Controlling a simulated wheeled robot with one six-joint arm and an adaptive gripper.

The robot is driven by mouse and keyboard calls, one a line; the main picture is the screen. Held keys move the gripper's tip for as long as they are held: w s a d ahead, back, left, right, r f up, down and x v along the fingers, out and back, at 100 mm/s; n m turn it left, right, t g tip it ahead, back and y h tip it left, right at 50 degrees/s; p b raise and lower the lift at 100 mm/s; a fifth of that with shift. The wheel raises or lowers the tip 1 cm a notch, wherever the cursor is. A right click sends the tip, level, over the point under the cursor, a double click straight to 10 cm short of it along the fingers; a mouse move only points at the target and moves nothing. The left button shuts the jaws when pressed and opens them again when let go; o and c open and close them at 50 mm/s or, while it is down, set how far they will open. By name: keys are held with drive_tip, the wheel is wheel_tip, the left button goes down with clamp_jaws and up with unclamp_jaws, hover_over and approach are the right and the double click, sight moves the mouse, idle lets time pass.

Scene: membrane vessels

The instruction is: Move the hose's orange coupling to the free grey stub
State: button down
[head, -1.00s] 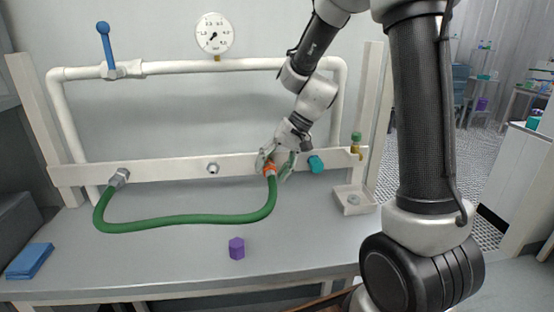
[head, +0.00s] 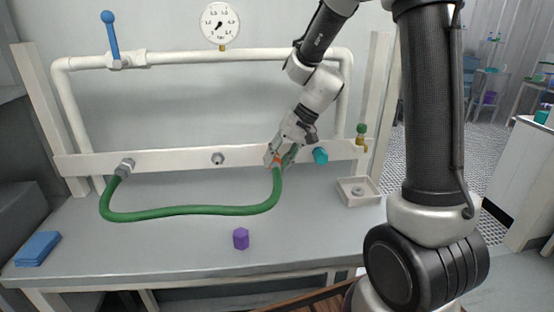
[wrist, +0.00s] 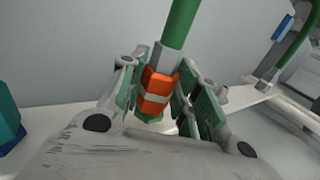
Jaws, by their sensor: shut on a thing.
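The green hose (head: 200,211) hangs in a loop in front of the white rail. Its orange coupling (head: 277,160) is at the rail's right part, between the free grey stub and a teal part. My gripper (head: 281,159) is shut on the coupling. In the wrist view, the orange coupling (wrist: 158,90), with a pale band, sits between the green-padded fingers, and the hose (wrist: 180,22) leads up from it. What lies behind the coupling is mostly hidden. The free grey stub (head: 218,158) is bare on the rail, left of my gripper. The hose's other end is on a grey fitting (head: 125,168) at the left.
A teal part (head: 320,155) on the rail is close right of my gripper. A brass valve (head: 361,137) and a small tray (head: 374,193) are farther right. A purple hexagonal block (head: 241,238) and blue pad (head: 38,248) lie on the bench. A gauge (head: 220,23) is above.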

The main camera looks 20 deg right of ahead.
drive_tip(key=shift+s+a, duration=0.25)
drive_tip(key=shift+s, duration=1)
drive_tip(key=shift+s+a, duration=0.25)
drive_tip(key=shift+s, duration=0.95)
drive_tip(key=shift+r, duration=0.1)
